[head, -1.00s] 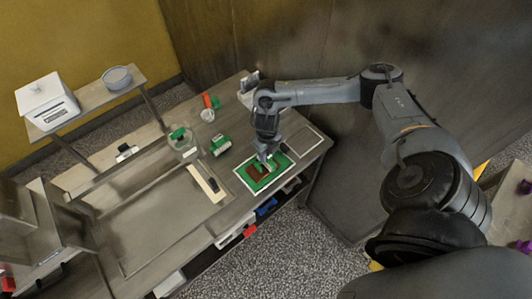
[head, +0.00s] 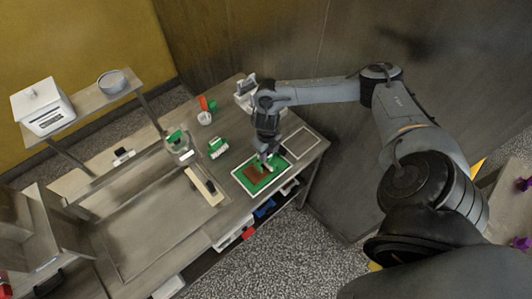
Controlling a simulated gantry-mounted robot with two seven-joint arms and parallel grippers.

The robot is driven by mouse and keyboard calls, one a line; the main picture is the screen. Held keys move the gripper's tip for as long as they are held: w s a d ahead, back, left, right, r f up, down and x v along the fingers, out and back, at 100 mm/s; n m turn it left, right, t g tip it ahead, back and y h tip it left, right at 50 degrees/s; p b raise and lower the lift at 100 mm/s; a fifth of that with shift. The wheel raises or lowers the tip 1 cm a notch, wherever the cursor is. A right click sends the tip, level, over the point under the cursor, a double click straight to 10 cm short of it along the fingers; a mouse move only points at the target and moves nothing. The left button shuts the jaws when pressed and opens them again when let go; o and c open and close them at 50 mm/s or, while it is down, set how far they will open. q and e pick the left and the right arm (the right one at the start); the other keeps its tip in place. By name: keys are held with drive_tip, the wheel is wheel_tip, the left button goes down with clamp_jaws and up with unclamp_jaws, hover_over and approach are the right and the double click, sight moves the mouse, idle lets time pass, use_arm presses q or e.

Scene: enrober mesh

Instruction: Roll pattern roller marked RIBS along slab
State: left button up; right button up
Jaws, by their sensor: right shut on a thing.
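A brown slab (head: 256,173) lies on a green mat with a white border (head: 240,177) at the right part of the bench. My right gripper (head: 268,160) points down over the slab's right end. It is shut on a small roller (head: 273,164), mostly hidden by the fingers; its marking cannot be read. Whether the roller touches the slab is too small to tell. Another green and white roller-like tool (head: 217,148) lies on the bench to the left of the mat. My left gripper is not in view.
A pale board with a dark tool (head: 204,186) lies left of the mat. A grey outlined panel (head: 301,143) right of the mat is bare.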

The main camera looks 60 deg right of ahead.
drive_tip(key=shift+s+d, duration=0.2)
drive_tip(key=shift+d, duration=0.2)
drive_tip(key=shift+s+d, duration=0.15)
drive_tip(key=shift+d, duration=0.25)
idle(0.5)
drive_tip(key=shift+r, duration=0.1)
drive_tip(key=shift+r+p, duration=0.6)
drive_tip(key=shift+p, duration=0.05)
wheel_tip(320, 180, up, 6)
drive_tip(key=p, duration=0.4)
drive_tip(key=shift+f+p, duration=0.15)
drive_tip(key=shift+p, duration=0.25)
